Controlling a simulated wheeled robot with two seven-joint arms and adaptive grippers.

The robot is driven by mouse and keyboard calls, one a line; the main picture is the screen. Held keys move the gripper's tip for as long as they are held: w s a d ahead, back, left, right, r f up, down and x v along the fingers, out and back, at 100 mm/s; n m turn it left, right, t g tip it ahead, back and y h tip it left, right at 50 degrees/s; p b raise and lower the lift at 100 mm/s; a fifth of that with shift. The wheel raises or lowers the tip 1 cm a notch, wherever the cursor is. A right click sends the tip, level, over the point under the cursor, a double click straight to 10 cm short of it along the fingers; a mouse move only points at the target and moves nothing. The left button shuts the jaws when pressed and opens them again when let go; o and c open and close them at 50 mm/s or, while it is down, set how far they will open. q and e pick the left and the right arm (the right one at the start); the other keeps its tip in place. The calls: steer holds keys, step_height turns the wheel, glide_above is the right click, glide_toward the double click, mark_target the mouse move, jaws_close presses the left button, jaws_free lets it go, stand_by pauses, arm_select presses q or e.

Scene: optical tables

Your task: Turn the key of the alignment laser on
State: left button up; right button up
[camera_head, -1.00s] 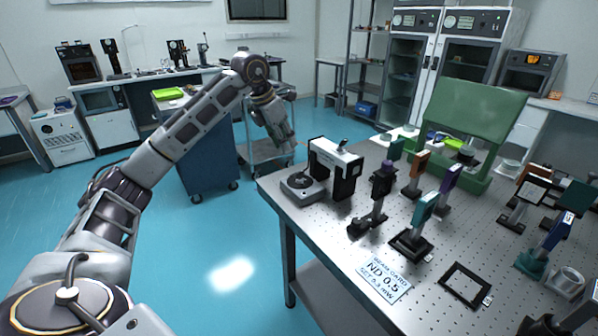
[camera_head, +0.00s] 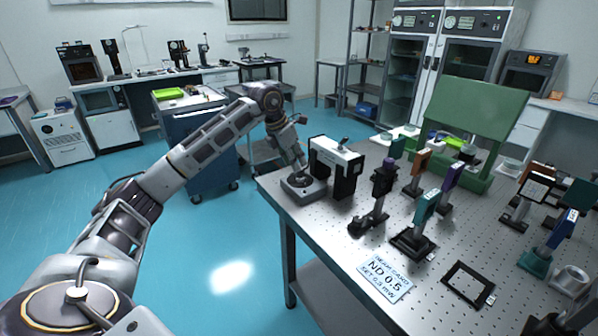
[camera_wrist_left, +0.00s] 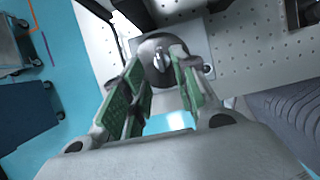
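The key (camera_wrist_left: 160,62) is a small light tab on a dark round disc, seen in the left wrist view. The disc sits on a grey box (camera_head: 291,193) at the table's near left corner, beside a white and black housing (camera_head: 347,160); I cannot tell whether box and housing are one laser unit. My left gripper (camera_head: 298,168) is above the grey box and partly hides the disc. In the left wrist view its green-padded fingers (camera_wrist_left: 155,66) are apart, with the key showing between their tips. Contact with the key cannot be told. My right gripper is not in view.
The perforated optical table (camera_head: 330,235) carries several posts with optics right of the housing, a beam card (camera_head: 384,277) and a black frame (camera_head: 467,284). A green panel (camera_head: 478,115) stands behind. A blue cart (camera_head: 200,150) stands on the floor behind my left arm.

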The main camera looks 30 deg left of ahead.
mark_target(300, 171)
arm_select(q)
steer(key=x, duration=0.4)
steer(key=shift+f, duration=0.3)
steer(key=shift+w+f, duration=0.15)
steer(key=shift+f, duration=0.05)
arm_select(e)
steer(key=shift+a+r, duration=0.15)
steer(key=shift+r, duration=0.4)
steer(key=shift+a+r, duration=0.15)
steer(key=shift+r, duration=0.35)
arm_select(q)
jaws_close()
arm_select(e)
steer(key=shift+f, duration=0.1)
